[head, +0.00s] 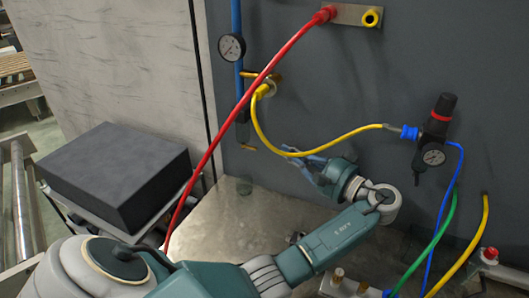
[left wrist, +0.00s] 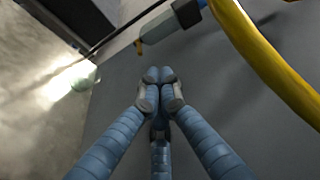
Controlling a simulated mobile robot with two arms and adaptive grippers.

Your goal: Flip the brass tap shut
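The brass tap (head: 262,76) sits on the blue pipe at the wall, below the gauge, with a yellow hose at its outlet. It appears to have a lever pointing left. My left gripper (head: 288,151) is below and right of the tap, apart from it, near the sagging yellow hose (head: 340,138). In the left wrist view its blue fingers (left wrist: 157,76) meet at the tips with nothing between them. That view also shows a grey fitting with a small brass end (left wrist: 140,45), and the hose close by on the right. My right gripper is not in view.
A pressure gauge (head: 231,47) is left of the tap. A red hose (head: 235,118) crosses in front of the wall. A black regulator (head: 436,120) hangs at right. A dark box (head: 115,170) is at left.

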